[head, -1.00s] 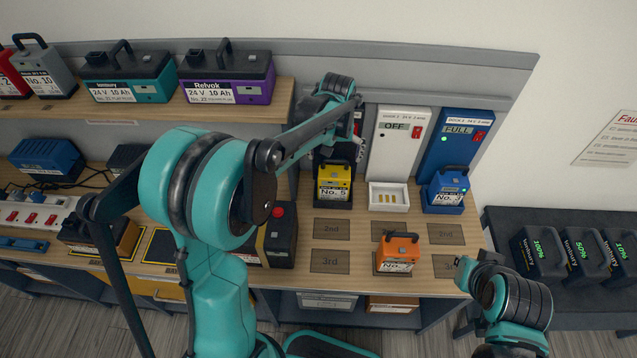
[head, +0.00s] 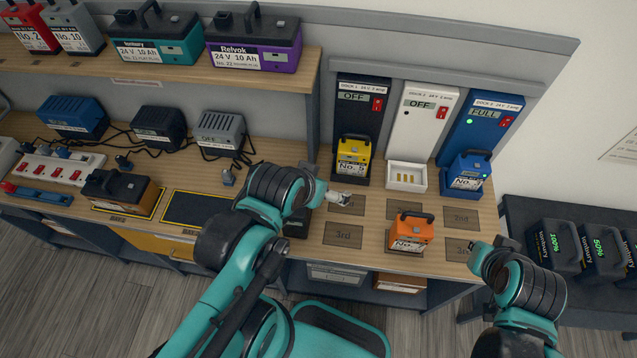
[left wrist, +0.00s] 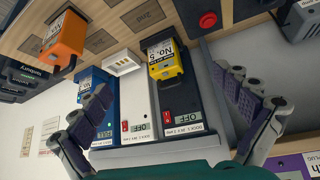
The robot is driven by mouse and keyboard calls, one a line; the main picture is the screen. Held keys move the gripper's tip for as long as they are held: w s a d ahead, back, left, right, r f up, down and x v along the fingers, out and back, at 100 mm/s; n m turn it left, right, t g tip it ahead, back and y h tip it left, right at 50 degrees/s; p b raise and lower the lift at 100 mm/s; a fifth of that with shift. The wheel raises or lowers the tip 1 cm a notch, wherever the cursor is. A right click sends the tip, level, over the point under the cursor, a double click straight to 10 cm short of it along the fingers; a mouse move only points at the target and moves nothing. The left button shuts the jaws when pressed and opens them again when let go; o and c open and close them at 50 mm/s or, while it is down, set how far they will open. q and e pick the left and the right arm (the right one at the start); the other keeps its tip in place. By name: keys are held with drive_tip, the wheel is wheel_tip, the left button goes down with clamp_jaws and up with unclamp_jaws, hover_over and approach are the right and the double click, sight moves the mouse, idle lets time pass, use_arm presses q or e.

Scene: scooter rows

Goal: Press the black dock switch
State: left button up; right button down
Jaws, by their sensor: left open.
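The black dock (head: 360,120) stands at the back of the bench, left of the other docks. Its display reads OFF, and its red switch (head: 377,104) is right of the display. A yellow battery No. 5 (head: 353,158) sits in its foot. In the left wrist view the black dock's switch (left wrist: 167,123) is upside down, between my spread fingers. My left gripper (head: 341,198) is in front of and below the dock, over the bench, apart from the switch. It is open and empty (left wrist: 165,82). My right gripper (head: 482,249) is near the bench's front right; its fingers are unclear.
Right of the black dock are a white dock (head: 421,130) reading OFF, with an empty cradle, and a blue dock (head: 478,125) reading FULL, with a blue battery (head: 466,172). An orange battery (head: 410,233) stands on a bench mat. The shelf (head: 270,75) overhangs at the left.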

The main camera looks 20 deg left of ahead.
use_arm(q)
wheel_tip(320, 180, down, 5)
drive_tip(key=b, duration=0.5)
drive_tip(key=shift+r, duration=0.2)
drive_tip(key=shift+c, duration=0.6)
drive_tip(key=shift+w, duration=0.1)
drive_tip(key=c, duration=1.5)
drive_tip(key=shift+w+r+p, duration=0.15)
drive_tip(key=shift+w+p, duration=0.1)
drive_tip(key=shift+p, duration=0.15)
drive_tip(key=c, duration=0.5)
drive_tip(key=w+r+m+y+p, duration=0.1)
drive_tip(key=w+m, duration=0.1)
drive_tip(key=w, duration=0.1)
drive_tip(key=w+r+m+t+p, duration=0.1)
drive_tip(key=w+m+p, duration=0.1)
drive_tip(key=w, duration=0.1)
drive_tip(key=w+m+y+p, duration=0.1)
drive_tip(key=w+m, duration=0.1)
drive_tip(key=w, duration=0.1)
drive_tip(key=shift+d+r+m+t+y, duration=0.3)
drive_tip(key=shift+d+r, duration=0.05)
drive_tip(key=shift+r, duration=0.05)
clamp_jaws()
drive_tip(key=w+d+r+m+t+y+p, duration=0.1)
drive_tip(key=w+d+r+m+t+p, duration=0.2)
drive_tip(key=w+d+m, duration=0.4)
drive_tip(key=shift+m+t+p, duration=0.4)
drive_tip(key=shift+m+p, duration=0.2)
drive_tip(key=shift+p, duration=0.2)
